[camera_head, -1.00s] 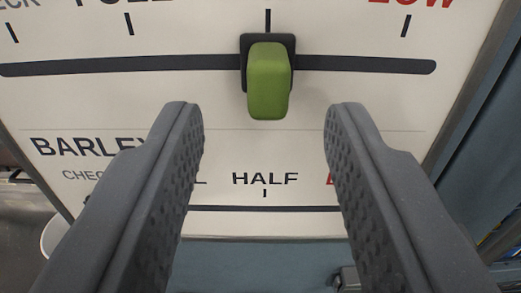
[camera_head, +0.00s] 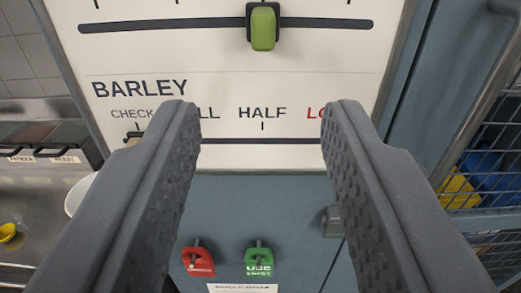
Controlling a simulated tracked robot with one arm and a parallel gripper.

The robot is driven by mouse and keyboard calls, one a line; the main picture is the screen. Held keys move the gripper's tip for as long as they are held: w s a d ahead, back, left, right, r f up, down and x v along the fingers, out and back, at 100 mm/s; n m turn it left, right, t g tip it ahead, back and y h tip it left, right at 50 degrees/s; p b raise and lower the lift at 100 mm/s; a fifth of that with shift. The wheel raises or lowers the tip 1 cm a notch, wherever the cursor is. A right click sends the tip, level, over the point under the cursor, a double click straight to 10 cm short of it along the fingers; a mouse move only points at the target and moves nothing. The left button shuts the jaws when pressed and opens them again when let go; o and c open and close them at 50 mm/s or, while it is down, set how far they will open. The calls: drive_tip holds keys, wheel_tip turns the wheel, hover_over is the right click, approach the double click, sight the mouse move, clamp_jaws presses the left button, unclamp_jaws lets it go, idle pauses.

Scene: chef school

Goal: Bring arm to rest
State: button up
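My gripper (camera_head: 261,125) is open and empty, its two grey textured fingers spread wide in front of a white panel (camera_head: 230,78). On the panel a green slider knob (camera_head: 263,28) sits on the upper dark slot (camera_head: 180,26), above and beyond the fingertips and apart from them. The lower slot, in the BARLEY row, runs behind the fingers. A tan piece (camera_head: 133,139) at its left end, near CHECK, is partly hidden by the left finger.
Below the panel a blue front bears a red tag (camera_head: 198,260), a green tag (camera_head: 259,261) and a grey latch (camera_head: 331,222). A metal counter (camera_head: 40,215) with a white bowl (camera_head: 79,195) is at left. A wire rack (camera_head: 485,165) with yellow and blue things is at right.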

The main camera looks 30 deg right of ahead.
idle(0.4)
drive_tip(key=s+d+r+n+y+p, duration=0.2)
drive_tip(key=s+r+n+y, duration=0.1)
drive_tip(key=s, duration=0.6)
drive_tip(key=s+d+r+n+y+p, duration=0.2)
drive_tip(key=s+r+y, duration=0.2)
drive_tip(key=s, duration=0.6)
drive_tip(key=shift+s+d+n+y, duration=0.15)
drive_tip(key=shift+s+n+y, duration=0.2)
drive_tip(key=shift+y, duration=0.55)
drive_tip(key=shift+w, duration=0.1)
